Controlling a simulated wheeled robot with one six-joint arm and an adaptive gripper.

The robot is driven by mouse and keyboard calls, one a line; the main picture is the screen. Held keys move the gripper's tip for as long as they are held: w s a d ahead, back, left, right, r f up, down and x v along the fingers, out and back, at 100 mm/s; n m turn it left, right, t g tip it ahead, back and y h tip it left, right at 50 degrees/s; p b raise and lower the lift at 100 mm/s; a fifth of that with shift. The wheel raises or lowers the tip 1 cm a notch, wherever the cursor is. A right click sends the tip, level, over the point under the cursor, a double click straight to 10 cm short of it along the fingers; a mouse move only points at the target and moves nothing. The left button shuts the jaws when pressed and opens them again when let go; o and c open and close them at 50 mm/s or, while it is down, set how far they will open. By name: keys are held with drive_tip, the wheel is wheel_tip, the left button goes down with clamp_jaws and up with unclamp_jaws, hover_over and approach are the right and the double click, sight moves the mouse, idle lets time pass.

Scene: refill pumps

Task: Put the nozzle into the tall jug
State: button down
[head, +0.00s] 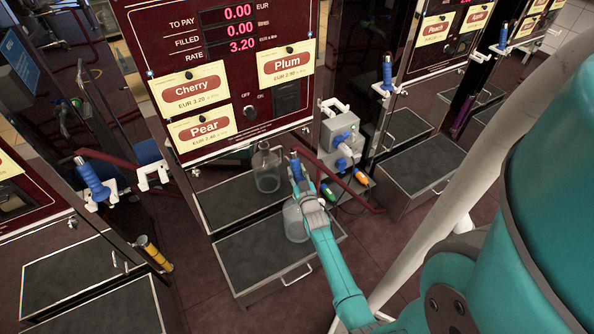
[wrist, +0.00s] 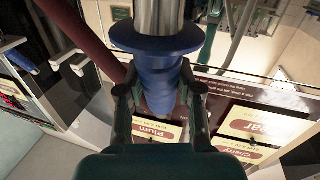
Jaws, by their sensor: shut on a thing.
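My gripper (head: 298,182) is shut on the blue nozzle (head: 295,163). In the wrist view the blue grip of the nozzle (wrist: 160,85) sits between my two fingers (wrist: 158,98), with a wide collar and a metal spout beyond it. One clear jug (head: 267,170) stands upright on the rear shelf, just left of the nozzle. Another clear jug (head: 294,222) is on the front tray, below my gripper and partly hidden by it. I cannot tell for sure which is the tall one. The spout's tip is hidden in the head view and out of frame in the wrist view.
The dark red pump panel (head: 240,60) with Cherry, Plum and Pear labels rises behind the shelves. A dark red hose runs near my gripper. A grey socket box (head: 340,135) with plugs stands right of the nozzle. The front tray (head: 245,262) has free room at left.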

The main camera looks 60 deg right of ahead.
sight(297, 181)
drive_tip(key=shift+f, duration=2.7)
drive_tip(key=c, duration=0.7)
unclamp_jaws()
drive_tip(key=v, duration=1.2)
